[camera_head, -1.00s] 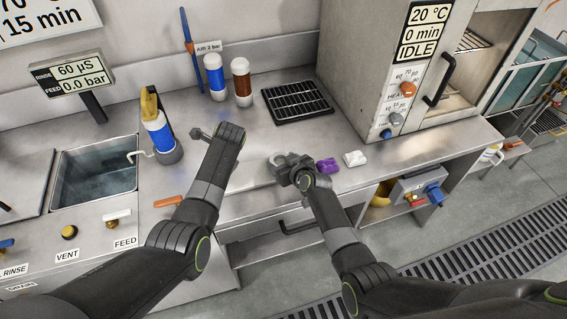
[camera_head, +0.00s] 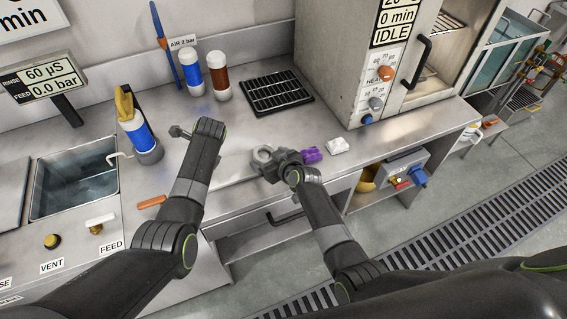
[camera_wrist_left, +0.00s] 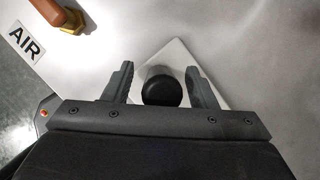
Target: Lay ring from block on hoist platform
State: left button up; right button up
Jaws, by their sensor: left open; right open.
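A grey ring-shaped piece (camera_head: 263,156) shows at the tip of my right gripper (camera_head: 273,164), low over the front of the steel counter. Whether it is the ring, and whether it touches the fingers, I cannot tell. That gripper is open. My left gripper (camera_head: 181,132) is over the counter behind the orange lever. In the left wrist view its two fingers (camera_wrist_left: 155,70) are apart, with a round black knob (camera_wrist_left: 161,91) between them on a pale diamond-shaped plate. The knob is hidden in the head view. I cannot make out the hoist platform with certainty.
A purple piece (camera_head: 311,155) and a white piece (camera_head: 337,146) lie right of my right gripper. A black grate (camera_head: 276,92), bottles (camera_head: 217,76) and an oven (camera_head: 350,70) stand behind. A sink (camera_head: 75,180) is at left, a tank (camera_head: 510,50) at far right.

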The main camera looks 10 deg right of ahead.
jog(key=v, duration=1)
jog(key=shift+w+r, duration=0.25)
jog(key=shift+r, duration=0.05)
jog(key=s+d+m+t+h, duration=0.2)
jog(key=s+d+m+h, duration=0.1)
jog(key=d, duration=0.6)
jog(key=s+d+f+m+g+h, duration=0.1)
jog(key=s+d+f+g, duration=0.15)
jog(key=s+f, duration=0.45)
jog(key=s+d+f+g+h, duration=0.1)
jog(key=s+d+f, duration=0.15)
jog(key=f, duration=0.85)
jog(key=s+d+f+g, duration=0.2)
jog(key=s+f, duration=0.6)
jog(key=s, duration=0.3)
jog(key=s+d+f+g, duration=0.2)
jog(key=s+f+g, duration=0.1)
jog(key=s+f, duration=0.6)
jog(key=shift+s+f+m+g+h, duration=0.3)
jog(key=shift+s+f+m+g, duration=0.1)
jog(key=shift+s, duration=0.6)
jog(key=shift+o, duration=0.4)
jog(key=s+d+f+g, duration=0.1)
jog(key=s+f+g, duration=0.1)
jog(key=s, duration=1)
jog(key=shift+s+d+f, duration=0.3)
jog(key=shift+s+f, duration=0.05)
jog(key=shift+f, duration=0.5)
jog(key=shift+s+g, duration=0.35)
jog(key=shift+s, duration=0.05)
